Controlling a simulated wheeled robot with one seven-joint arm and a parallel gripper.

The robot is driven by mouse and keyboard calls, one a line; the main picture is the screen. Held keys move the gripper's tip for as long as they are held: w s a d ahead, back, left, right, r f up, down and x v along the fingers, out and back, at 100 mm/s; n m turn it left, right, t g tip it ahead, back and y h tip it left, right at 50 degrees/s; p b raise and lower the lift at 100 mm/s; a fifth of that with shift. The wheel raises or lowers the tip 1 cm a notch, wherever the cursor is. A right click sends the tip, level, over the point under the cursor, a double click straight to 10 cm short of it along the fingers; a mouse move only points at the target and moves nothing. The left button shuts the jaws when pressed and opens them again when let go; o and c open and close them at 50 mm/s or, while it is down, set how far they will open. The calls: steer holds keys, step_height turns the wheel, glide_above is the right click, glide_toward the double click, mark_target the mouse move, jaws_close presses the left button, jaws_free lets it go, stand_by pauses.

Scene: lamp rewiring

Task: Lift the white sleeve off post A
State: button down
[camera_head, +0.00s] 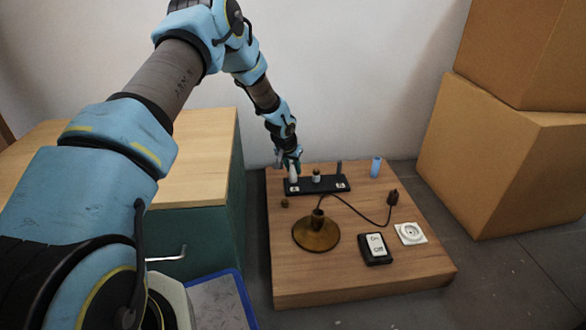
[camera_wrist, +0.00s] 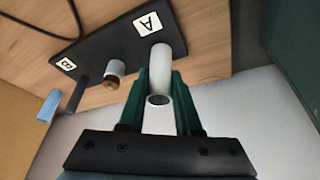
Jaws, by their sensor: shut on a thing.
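The white sleeve (camera_wrist: 165,62) stands upright at the end of the black base (camera_wrist: 98,45) marked A. It also shows at the left end of the base in the head view (camera_head: 293,174). My gripper (camera_wrist: 160,88) is shut on the sleeve, one green finger on each side. In the head view my gripper (camera_head: 291,160) comes down from above. The sleeve's open top end faces the wrist camera. Post A is hidden by the sleeve, and I cannot tell whether the sleeve's lower end touches the base.
A middle post (camera_head: 317,176) with a white and copper part and a bare dark post (camera_head: 339,168) share the base. A blue sleeve (camera_head: 376,166) stands to the right. A brass lamp base (camera_head: 316,234), black switch (camera_head: 375,248) and white socket (camera_head: 410,233) occupy the wooden board (camera_head: 350,280).

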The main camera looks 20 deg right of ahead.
steer(key=shift+r+p, duration=3.85)
steer(key=shift+r, duration=0.95)
